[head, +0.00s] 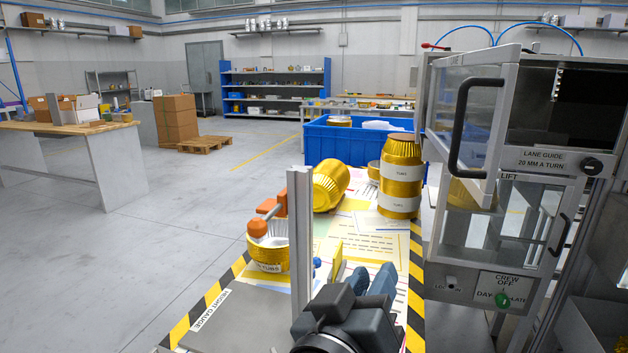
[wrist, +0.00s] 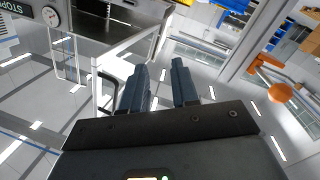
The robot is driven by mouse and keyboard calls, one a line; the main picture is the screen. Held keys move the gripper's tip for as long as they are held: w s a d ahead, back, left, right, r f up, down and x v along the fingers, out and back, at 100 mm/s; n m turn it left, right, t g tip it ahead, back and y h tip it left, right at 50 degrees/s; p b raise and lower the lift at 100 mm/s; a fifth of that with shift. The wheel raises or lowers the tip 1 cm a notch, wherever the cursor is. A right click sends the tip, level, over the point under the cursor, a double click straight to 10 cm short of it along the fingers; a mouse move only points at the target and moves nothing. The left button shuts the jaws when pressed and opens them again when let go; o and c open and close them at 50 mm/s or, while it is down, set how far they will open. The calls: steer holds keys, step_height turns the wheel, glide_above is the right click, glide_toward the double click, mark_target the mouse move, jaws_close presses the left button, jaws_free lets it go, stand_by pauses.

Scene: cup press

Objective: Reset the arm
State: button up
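My gripper (head: 370,281) is low in the middle of the head view, above the near part of the table. Its two blue-grey fingers point away from my body. In the wrist view my gripper (wrist: 160,80) shows two fingers standing apart with nothing between them. It is open and empty. My wrist covers the table's near end in the head view.
The cup press (head: 501,160) stands close on the right. Gold tubs (head: 401,175) are stacked on the table; another gold tub (head: 330,185) lies tipped. A grey post (head: 300,240) rises left of my gripper. A blue crate (head: 350,142) sits behind.

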steer(key=s+d+f+n+g+y+p, duration=0.1)
steer(key=s+d+f+n+y, duration=0.25)
steer(key=s+f, duration=0.5)
steer(key=s+d+f+n+g+y+p, duration=0.1)
steer(key=s+d+f+n+y, duration=0.1)
steer(key=s+d+f+y, duration=0.6)
steer(key=s+d+r+m+h+p, duration=0.1)
steer(key=s+r+m, duration=0.1)
steer(key=s, duration=0.8)
steer(key=s+d+r+m+t+h+p, duration=0.1)
steer(key=s+d+r+m+h, duration=0.1)
steer(key=s, duration=0.8)
step_height(320, 180, up, 2)
steer(key=shift+s+r+m, duration=0.2)
steer(key=shift+r+m, duration=0.05)
steer(key=shift+m, duration=0.5)
steer(key=shift+d, duration=0.15)
